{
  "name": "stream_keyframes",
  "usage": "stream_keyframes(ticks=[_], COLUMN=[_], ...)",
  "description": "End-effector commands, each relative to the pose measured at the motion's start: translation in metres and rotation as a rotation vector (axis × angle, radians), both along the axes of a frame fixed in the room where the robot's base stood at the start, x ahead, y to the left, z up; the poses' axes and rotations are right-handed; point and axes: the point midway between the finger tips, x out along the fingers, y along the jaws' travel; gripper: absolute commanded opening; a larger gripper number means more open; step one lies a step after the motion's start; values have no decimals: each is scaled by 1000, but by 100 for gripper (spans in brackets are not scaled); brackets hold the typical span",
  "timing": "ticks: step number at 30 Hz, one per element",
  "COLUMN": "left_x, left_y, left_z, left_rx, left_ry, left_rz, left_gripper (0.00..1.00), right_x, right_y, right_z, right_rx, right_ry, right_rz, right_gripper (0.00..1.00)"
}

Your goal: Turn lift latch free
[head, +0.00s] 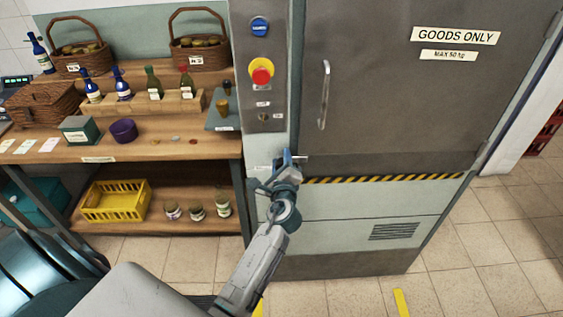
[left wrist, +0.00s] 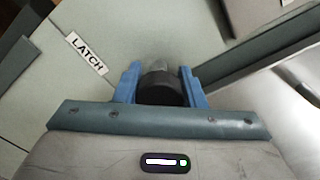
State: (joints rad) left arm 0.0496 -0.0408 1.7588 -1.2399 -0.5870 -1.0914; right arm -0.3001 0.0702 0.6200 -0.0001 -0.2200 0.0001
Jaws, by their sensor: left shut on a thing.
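The latch (left wrist: 157,86) is a dark round knob with a grey tip, between the blue fingers of my left gripper (left wrist: 160,85) in the left wrist view. A white LATCH label (left wrist: 87,53) is on the pale panel beside it. In the head view my left gripper (head: 288,158) is at the lift's front, just left of the door's lower corner, and covers most of the latch. The grey lift door (head: 390,110) appears closed, with a vertical handle (head: 324,95). My right gripper is in neither view.
A control panel (head: 262,75) with a red button on yellow is above the latch. A wooden shelf unit (head: 215,147) with bottles, baskets and jars stands to the left. A yellow crate (head: 115,202) is on its lower shelf. Tiled floor (head: 460,260) is open at the right.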

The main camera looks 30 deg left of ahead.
Motion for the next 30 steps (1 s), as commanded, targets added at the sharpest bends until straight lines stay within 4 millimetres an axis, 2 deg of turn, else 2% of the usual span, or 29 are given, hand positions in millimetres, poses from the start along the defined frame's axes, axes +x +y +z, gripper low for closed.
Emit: stream_keyframes(ticks=[14, 30], left_x=[0, 1], left_y=[0, -1], left_z=[-3, -3], left_rx=[-106, -516], left_ry=[-65, -319], left_rz=[0, -4], left_gripper=[0, 0], right_x=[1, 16], right_y=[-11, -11], right_z=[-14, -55], right_rx=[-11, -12], right_ry=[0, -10], right_rz=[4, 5], right_gripper=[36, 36])
